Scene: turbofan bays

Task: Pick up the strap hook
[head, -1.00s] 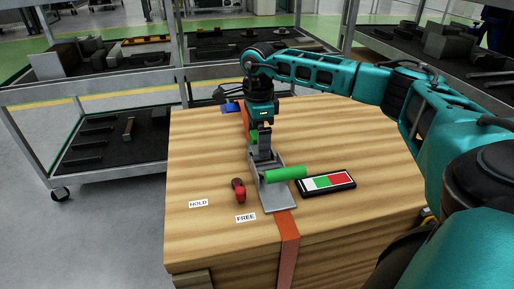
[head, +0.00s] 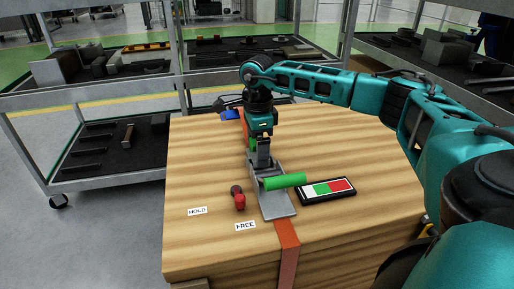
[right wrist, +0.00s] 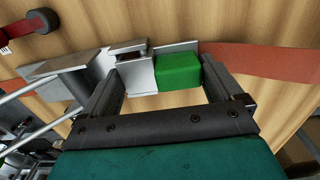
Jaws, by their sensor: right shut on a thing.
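The strap hook, a grey metal plate with a green block (right wrist: 178,73), lies on the orange-red strap (right wrist: 275,60) in the right wrist view. My right gripper (right wrist: 163,80) has its two dark fingers on either side of the plate and block, shut on it. In the head view my right gripper (head: 262,163) points straight down at the far end of the grey ratchet (head: 276,205) with its green handle (head: 285,180). The fingers and ratchet hide most of the hook there. It is low, close to the crate top. My left gripper is not in view.
The wooden crate (head: 345,225) carries a red-handled thing (head: 239,199), the HOLD (head: 198,211) and FREE (head: 245,226) labels, and a dark panel (head: 327,190) with white, green and red fields. Shelves (head: 95,135) stand behind. The crate's left top is clear.

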